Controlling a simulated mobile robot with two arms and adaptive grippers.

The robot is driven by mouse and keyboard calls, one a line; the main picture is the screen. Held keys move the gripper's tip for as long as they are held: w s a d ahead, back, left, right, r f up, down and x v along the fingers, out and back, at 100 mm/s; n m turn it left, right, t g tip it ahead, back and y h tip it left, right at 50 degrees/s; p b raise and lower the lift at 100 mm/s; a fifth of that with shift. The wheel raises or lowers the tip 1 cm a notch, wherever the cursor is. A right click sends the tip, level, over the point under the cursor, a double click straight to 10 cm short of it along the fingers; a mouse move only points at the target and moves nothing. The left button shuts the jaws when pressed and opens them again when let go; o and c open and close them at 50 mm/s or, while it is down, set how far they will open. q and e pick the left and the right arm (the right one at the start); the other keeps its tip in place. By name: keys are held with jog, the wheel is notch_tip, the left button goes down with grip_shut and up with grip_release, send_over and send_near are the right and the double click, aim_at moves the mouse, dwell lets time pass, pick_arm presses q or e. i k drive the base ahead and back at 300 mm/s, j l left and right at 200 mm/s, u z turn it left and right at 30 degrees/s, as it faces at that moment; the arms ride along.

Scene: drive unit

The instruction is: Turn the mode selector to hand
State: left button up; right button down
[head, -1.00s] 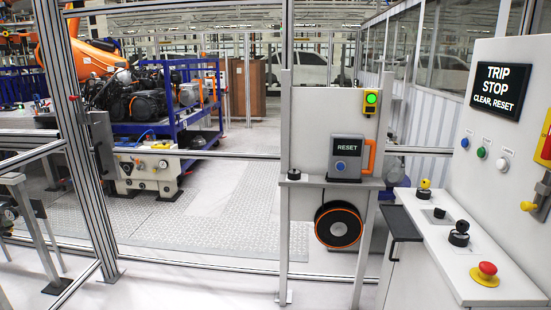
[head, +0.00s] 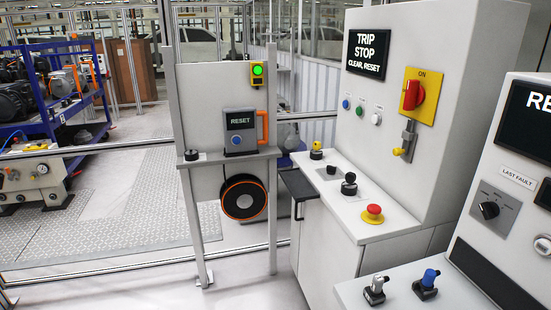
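Neither of my grippers is in view. A black rotary knob on a grey plate (head: 489,210) sits on the sloped face of the right-hand cabinet, below a "LAST FAULT" label. The small markings around it are too small to read. A black knob (head: 349,185) stands on the desk of the middle cabinet, behind a red mushroom button on a yellow base (head: 373,213). I cannot tell from lettering which knob is the mode selector. A red rotary switch on a yellow plate marked "ON" (head: 413,95) is on the middle cabinet's upright panel.
The middle cabinet's screen (head: 367,54) reads "TRIP STOP CLEAR, RESET". A post panel holds a "RESET" box (head: 240,133) and a green lamp (head: 258,70). Two small levers, one blue-topped (head: 428,283), stand on the right cabinet's ledge. Floor (head: 150,280) before the post is clear.

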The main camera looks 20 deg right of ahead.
aim_at(331, 170)
jog(key=z, duration=0.3)
jog(key=i+z, duration=0.25)
jog(key=z, duration=0.15)
jog(key=i+j+z, duration=0.15)
jog(key=z, duration=0.2)
jog(key=i+j+z, duration=0.25)
jog(key=z, duration=0.15)
jog(key=i+j+z, duration=0.4)
jog(key=k+l, duration=0.1)
